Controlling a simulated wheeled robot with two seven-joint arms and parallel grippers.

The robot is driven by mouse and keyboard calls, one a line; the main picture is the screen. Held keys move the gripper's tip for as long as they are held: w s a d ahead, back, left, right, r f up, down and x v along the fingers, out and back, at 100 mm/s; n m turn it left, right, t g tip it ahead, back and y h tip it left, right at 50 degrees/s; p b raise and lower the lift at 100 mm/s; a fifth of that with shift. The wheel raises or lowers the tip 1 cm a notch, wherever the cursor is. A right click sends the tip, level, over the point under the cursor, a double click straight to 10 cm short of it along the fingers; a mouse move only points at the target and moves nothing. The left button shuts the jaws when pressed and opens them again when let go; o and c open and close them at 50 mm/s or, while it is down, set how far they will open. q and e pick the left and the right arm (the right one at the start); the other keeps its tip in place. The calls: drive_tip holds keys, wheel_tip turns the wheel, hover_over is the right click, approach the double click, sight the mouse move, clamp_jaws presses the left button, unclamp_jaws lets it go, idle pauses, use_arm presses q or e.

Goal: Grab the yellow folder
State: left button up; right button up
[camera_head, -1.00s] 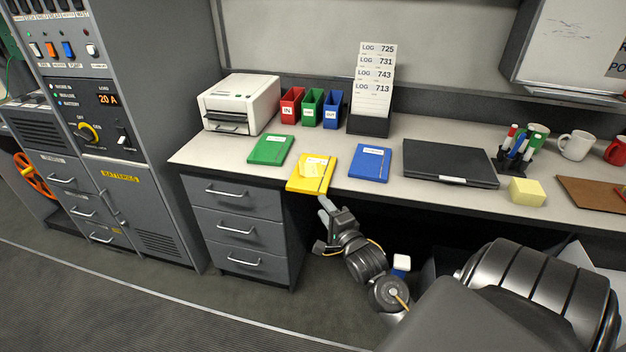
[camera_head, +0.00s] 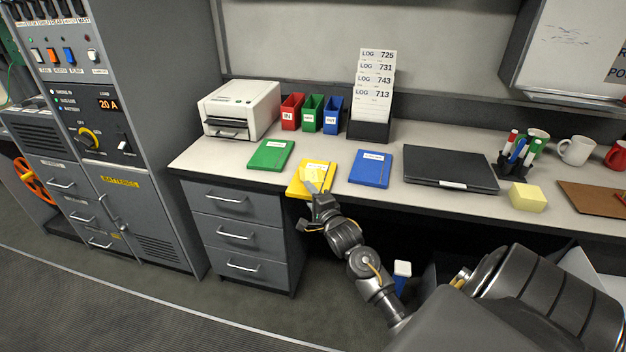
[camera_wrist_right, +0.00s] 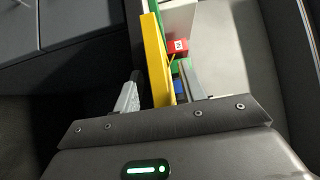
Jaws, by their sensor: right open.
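The yellow folder (camera_head: 297,184) lies on the desk with its near edge sticking out past the front edge. My right gripper (camera_head: 311,187) is at the folder's near edge, coming from the front and below. In the right wrist view the folder (camera_wrist_right: 154,55) shows edge-on as a yellow strip between the two fingers of the open right gripper (camera_wrist_right: 158,84). A gap shows on the left finger's side; the right finger is close to the folder, and I cannot tell whether it touches. My left gripper is not in view.
A green folder (camera_head: 270,154) lies to the left and a blue folder (camera_head: 369,169) to the right. The desk front (camera_head: 400,194) runs just behind my right gripper. A drawer unit (camera_head: 236,233) stands below left, and a closed laptop (camera_head: 450,165) lies farther right.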

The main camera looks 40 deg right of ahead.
drive_tip(key=shift+w, duration=0.25)
clamp_jaws()
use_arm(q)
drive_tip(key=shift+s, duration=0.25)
use_arm(e)
drive_tip(key=shift+r, duration=0.1)
